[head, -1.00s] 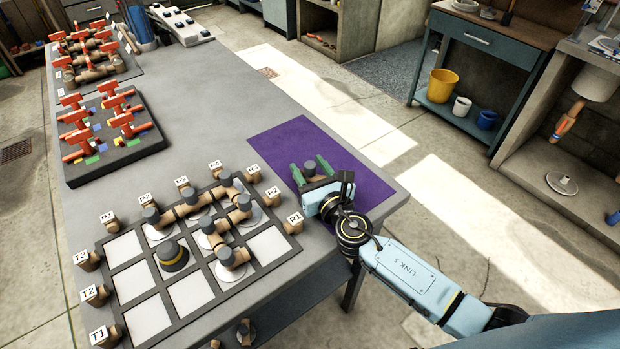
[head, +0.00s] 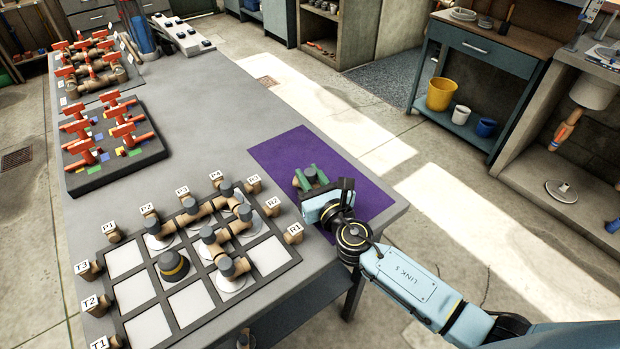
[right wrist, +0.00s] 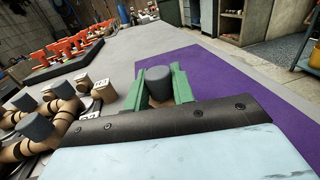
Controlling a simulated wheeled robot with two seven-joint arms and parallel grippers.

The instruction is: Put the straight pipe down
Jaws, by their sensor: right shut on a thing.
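My right gripper (head: 311,177) has green fingers and is over the purple mat (head: 290,150) at the table's right end. It is shut on the straight pipe (head: 309,173), a short piece with a dark grey cap. In the right wrist view the grey pipe end (right wrist: 159,83) stands upright between the green fingers (right wrist: 159,90). The pipe's lower part is hidden by the fingers and wrist, so I cannot tell whether it touches the mat. My left gripper is not in view.
A grid board (head: 183,302) with tan pipe pieces and a dark yellow-banded cap (head: 173,265) lies left of the mat. Labelled fittings (head: 271,206) line its edge close to my gripper. Red-handled valves (head: 121,131) stand on a dark tray behind. Much of the mat is bare.

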